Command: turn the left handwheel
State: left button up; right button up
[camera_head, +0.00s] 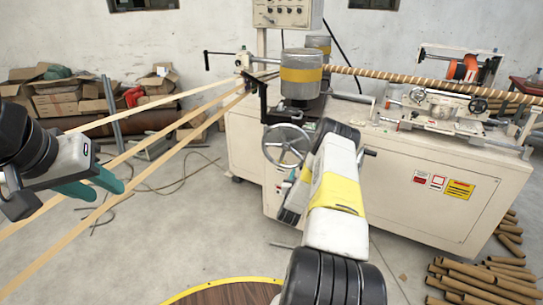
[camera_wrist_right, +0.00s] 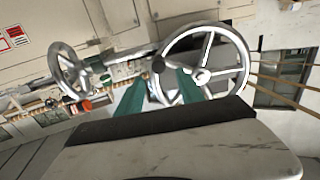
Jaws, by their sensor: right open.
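The left handwheel (camera_head: 286,146) is a silver spoked wheel on the front of the cream machine. In the right wrist view it is the larger, nearer wheel (camera_wrist_right: 205,66), with a dark handle knob (camera_wrist_right: 158,65) at its rim. My right gripper (camera_wrist_right: 160,78) is open, its teal fingers pointing at that knob, which shows between the fingertips. I cannot tell whether they touch it. In the head view my right arm hides most of this gripper. My left gripper (camera_head: 107,192) is at the left, fingers apart and empty, away from the machine.
A second handwheel (camera_wrist_right: 68,70) shows in the right wrist view. Wooden strips (camera_head: 160,143) run past my left gripper to the winder. Cardboard tubes (camera_head: 485,280) lie on the floor at right. Boxes (camera_head: 85,98) are piled at the back left. Open floor lies between.

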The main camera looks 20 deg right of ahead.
jog(key=x, duration=0.7)
jog(key=shift+w+d+f, duration=0.2)
jog(key=shift+w+f, duration=0.05)
grip_shut()
dwell(1.2)
